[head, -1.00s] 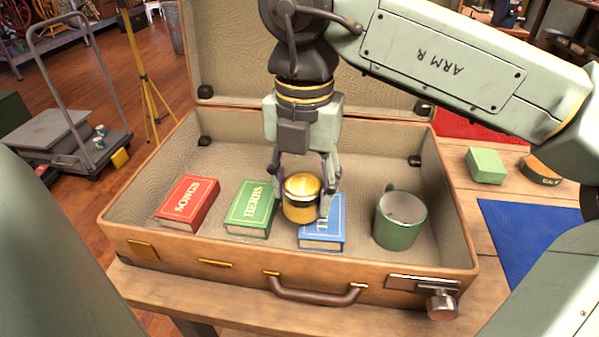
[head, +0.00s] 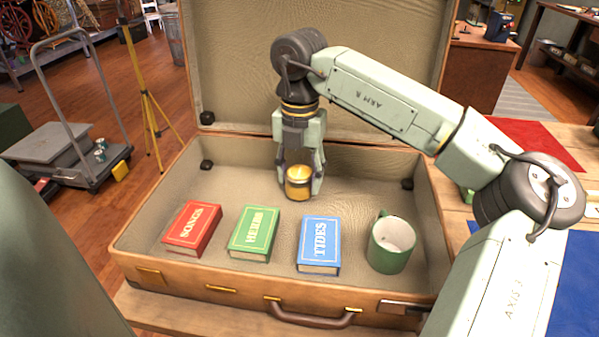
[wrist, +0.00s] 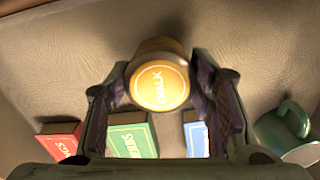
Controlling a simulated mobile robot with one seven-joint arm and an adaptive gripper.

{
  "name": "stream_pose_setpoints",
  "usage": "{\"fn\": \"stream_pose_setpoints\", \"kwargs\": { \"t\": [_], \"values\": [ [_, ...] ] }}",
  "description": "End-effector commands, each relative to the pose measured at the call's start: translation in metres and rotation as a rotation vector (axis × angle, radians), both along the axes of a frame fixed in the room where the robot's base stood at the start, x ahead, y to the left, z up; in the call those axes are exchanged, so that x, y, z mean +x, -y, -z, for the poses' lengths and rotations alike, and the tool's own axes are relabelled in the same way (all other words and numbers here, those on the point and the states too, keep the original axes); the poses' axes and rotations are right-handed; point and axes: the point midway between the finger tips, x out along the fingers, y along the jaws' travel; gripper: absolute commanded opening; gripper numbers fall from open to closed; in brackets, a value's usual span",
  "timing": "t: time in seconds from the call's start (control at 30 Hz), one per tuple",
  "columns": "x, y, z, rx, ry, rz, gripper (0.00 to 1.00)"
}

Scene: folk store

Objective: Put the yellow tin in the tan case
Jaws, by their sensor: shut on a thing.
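The yellow tin (head: 298,184) is a small round tin with a dark band, and its lid reads CHALK in the wrist view (wrist: 160,87). My gripper (head: 301,181) is shut on it, with a finger on each side in the wrist view (wrist: 163,100). The tan case (head: 185,277) lies open on a wooden table with its lid raised at the back. The tin is over the back middle of the case, behind the books. I cannot tell whether its base touches the case floor.
In the case stand a red SONGS book (head: 192,228), a green HERBS book (head: 254,233), a blue TIDES book (head: 319,243) and a green mug (head: 391,243), in a row along the front. The back left floor is clear. A red cloth (head: 522,142) lies outside at right.

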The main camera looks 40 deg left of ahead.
Motion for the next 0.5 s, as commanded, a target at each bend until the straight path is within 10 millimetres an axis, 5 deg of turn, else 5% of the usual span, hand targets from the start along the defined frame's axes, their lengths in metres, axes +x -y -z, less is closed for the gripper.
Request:
{"fn": "stream_pose_setpoints", "kwargs": {
  "t": [0.43,0.47,0.5],
  "values": [
    [-0.0003,-0.0001,0.0127,0.002,0.001,0.0,0.19],
    [-0.0004,-0.0001,0.0112,0.001,0.001,0.0,0.51],
    [-0.0004,-0.0002,0.0109,0.001,0.001,0.0,0.53]
  ]
}}
